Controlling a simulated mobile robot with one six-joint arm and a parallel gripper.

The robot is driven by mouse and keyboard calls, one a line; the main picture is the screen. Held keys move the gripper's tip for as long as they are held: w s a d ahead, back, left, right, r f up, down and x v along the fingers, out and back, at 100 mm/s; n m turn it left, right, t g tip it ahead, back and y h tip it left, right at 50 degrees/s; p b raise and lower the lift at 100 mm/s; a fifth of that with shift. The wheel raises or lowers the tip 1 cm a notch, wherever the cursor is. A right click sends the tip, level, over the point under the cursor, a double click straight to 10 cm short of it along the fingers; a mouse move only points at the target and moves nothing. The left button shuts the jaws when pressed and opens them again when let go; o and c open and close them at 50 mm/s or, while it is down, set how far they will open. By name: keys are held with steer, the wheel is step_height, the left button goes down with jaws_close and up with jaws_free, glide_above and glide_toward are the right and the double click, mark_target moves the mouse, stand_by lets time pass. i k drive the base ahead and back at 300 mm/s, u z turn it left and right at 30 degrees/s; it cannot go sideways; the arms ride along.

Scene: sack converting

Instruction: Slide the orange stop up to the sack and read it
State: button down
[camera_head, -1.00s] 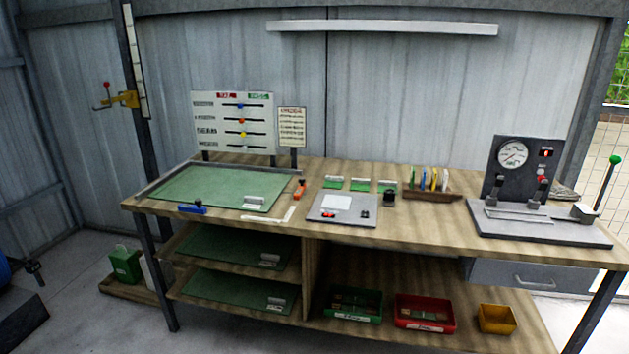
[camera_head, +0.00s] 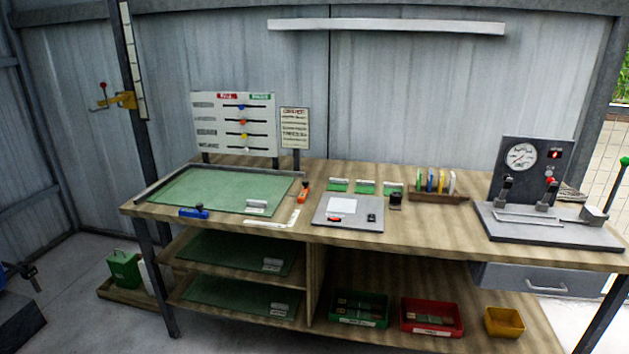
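An orange stop (camera_head: 303,191) with a dark knob stands on the bench at the right edge of a green mat (camera_head: 215,188). A blue stop (camera_head: 194,211) of similar shape is at the mat's front edge. A pale L-shaped scale (camera_head: 272,222) lies at the mat's front right corner; its markings are too small to read. A yellow-orange slider (camera_head: 126,100) with a red-knobbed handle sits on a tall upright ruler (camera_head: 133,60) at the left. I cannot make out a sack on the mat. My gripper is not in view.
A grey plate (camera_head: 347,222), a rack of coloured cards (camera_head: 435,196) and a gauge stand (camera_head: 523,165) fill the bench to the right. Green, red and yellow bins (camera_head: 505,322) are on the lower shelf. Grey floor (camera_head: 75,325) is open at the front left.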

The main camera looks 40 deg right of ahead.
mark_target(305, 191)
steer(key=i, duration=0.9)
steer(key=u, duration=0.05)
